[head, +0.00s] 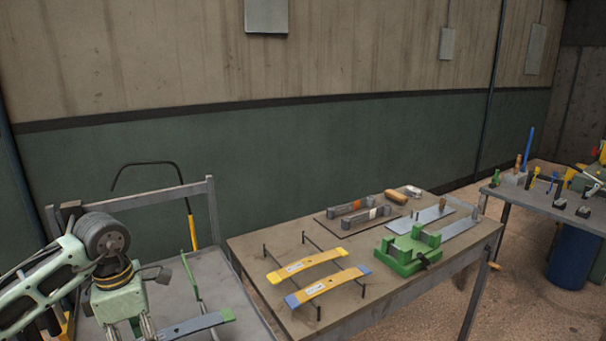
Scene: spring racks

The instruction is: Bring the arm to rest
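My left arm comes in from the left, and its gripper (131,331) points down at the bottom edge of the head view. Its two fingers are spread apart, with nothing seen between them; the tips are cut off by the picture edge. A grey leaf spring with a green end (200,323) lies just right of the gripper, over a grey table (238,297); I cannot tell whether they touch. My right gripper is not in view.
On the middle table (375,300), two yellow leaf springs (305,265) rest on dark rods, beside a green fixture (405,254), grey plates (459,228) and grey blocks (362,217). A bent black rod with a yellow lower part (192,232) stands behind my arm. Another table (546,200) stands far right.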

